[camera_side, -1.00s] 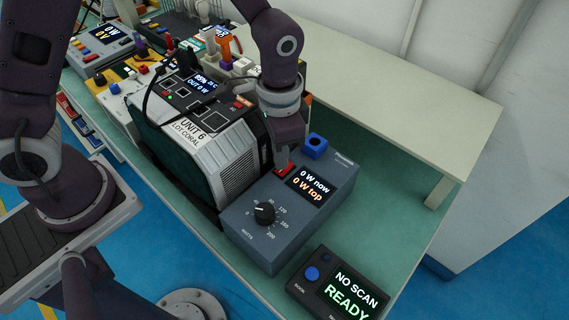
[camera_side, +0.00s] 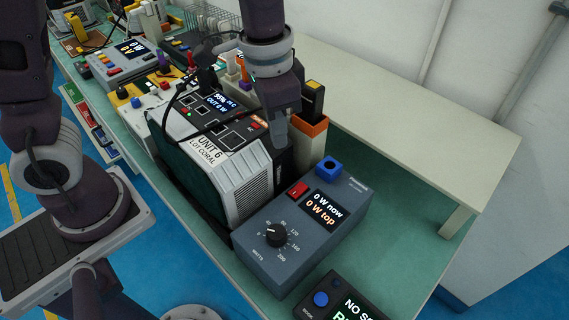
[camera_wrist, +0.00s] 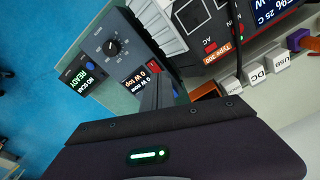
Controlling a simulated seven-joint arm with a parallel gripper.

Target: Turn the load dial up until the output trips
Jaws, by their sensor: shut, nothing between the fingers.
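The grey-blue load box (camera_side: 250,246) carries a black load dial (camera_side: 276,235) on a scale up to 200 watts; its exact pointer setting is hard to read. The dial also shows in the wrist view (camera_wrist: 112,46). The box display (camera_side: 323,211) reads 0 W now, 0 W top. A red switch (camera_side: 298,189) and a blue socket-like part (camera_side: 328,168) sit at its back. The power unit labelled UNIT 6 LOT CORAL (camera_side: 215,150) stands beside it; its screen (camera_side: 221,102) reads OUT 0 W. My gripper (camera_side: 279,142) is shut and empty, above and behind the red switch, apart from the dial.
A black scanner box (camera_side: 342,298) stands at the front; in the wrist view it reads NO SCAN, READY. An orange-topped holder (camera_side: 311,128) stands close behind my gripper. Cables run over the power unit. The green bench right of the load box is clear.

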